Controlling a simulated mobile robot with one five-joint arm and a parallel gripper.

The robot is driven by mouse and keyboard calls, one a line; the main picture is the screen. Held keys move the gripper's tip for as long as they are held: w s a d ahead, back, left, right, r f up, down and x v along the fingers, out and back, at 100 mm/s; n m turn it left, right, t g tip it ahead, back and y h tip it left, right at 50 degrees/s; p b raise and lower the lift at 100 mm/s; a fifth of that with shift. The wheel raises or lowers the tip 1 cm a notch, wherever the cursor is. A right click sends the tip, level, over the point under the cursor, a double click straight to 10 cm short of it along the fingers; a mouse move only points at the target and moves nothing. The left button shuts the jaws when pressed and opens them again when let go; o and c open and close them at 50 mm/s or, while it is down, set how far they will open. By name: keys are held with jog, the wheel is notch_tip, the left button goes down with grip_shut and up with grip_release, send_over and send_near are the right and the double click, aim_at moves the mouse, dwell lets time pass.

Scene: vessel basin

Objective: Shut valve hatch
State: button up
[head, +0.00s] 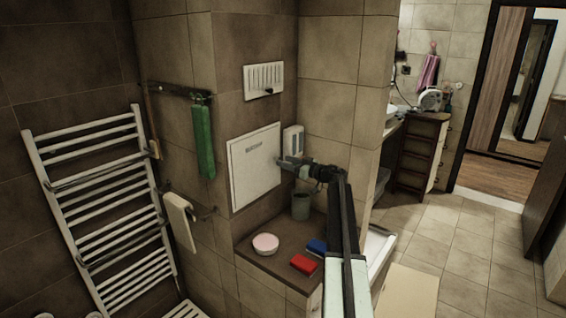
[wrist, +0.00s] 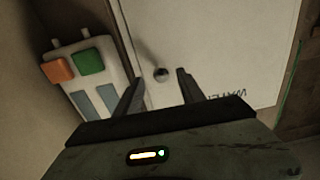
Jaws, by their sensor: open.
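The valve hatch (head: 255,165) is a white square panel with dark lettering on the tiled wall. It lies close to the wall plane; I cannot tell whether it is fully flush. In the wrist view the white hatch (wrist: 225,40) fills the upper right, with a small round knob (wrist: 161,74) near its edge. My gripper (head: 284,161) is at the hatch's right edge. In the wrist view my gripper (wrist: 160,88) is open, its fingers on either side of the knob with nothing between them. Contact with the knob cannot be told.
A white box (head: 293,140) is beside the hatch; the wrist view shows its orange and green buttons (wrist: 89,62). A towel radiator (head: 105,215) stands left.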

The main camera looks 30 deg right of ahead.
jog(key=v, duration=0.5)
jog(key=shift+s+d, duration=0.1)
jog(key=shift+s, duration=0.2)
